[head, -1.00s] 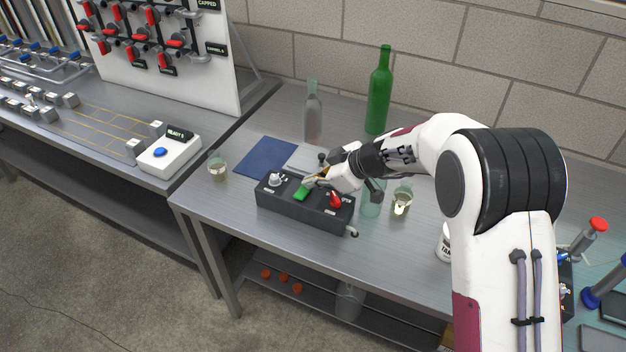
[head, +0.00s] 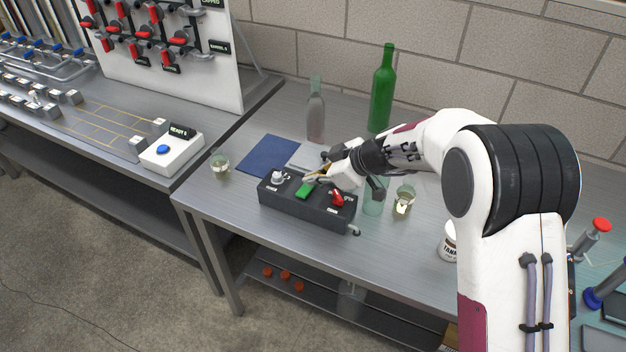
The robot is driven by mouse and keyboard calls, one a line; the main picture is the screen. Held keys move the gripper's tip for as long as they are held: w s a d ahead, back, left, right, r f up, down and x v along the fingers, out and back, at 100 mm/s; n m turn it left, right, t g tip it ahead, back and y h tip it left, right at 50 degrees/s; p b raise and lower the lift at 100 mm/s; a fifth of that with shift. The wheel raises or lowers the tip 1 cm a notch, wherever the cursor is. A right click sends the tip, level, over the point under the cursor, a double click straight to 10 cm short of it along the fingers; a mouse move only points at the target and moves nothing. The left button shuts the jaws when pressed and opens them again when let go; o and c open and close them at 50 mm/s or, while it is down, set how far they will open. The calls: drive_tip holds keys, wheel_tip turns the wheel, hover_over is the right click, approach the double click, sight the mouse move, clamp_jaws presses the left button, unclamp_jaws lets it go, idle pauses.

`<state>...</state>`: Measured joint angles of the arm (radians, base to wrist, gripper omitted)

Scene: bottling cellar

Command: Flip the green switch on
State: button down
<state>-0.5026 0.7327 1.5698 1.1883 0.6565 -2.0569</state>
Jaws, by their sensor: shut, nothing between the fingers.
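The green switch (head: 304,190) is a small green rocker on top of a dark switch box (head: 290,210), between a silver knob (head: 278,177) on the left and a red switch (head: 338,198) on the right. The box stands near the table's front edge. My gripper (head: 312,178) is shut and empty, with its fingertips right at the back end of the green switch. I cannot tell whether they touch it. The switch's exact tilt is too small to read.
A green bottle (head: 381,90) stands farther back. Glasses stand at the left (head: 220,166) and right (head: 404,201) of the box. A white can (head: 449,242) is near my arm.

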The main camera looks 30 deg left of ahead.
drive_tip(key=shift+r, duration=0.45)
drive_tip(key=shift+w+r, duration=0.25)
drive_tip(key=shift+r, duration=0.85)
drive_tip(key=w+v, duration=0.2)
drive_tip(key=v, duration=0.8)
drive_tip(key=shift+w+m, duration=0.1)
drive_tip(key=shift+m, duration=0.2)
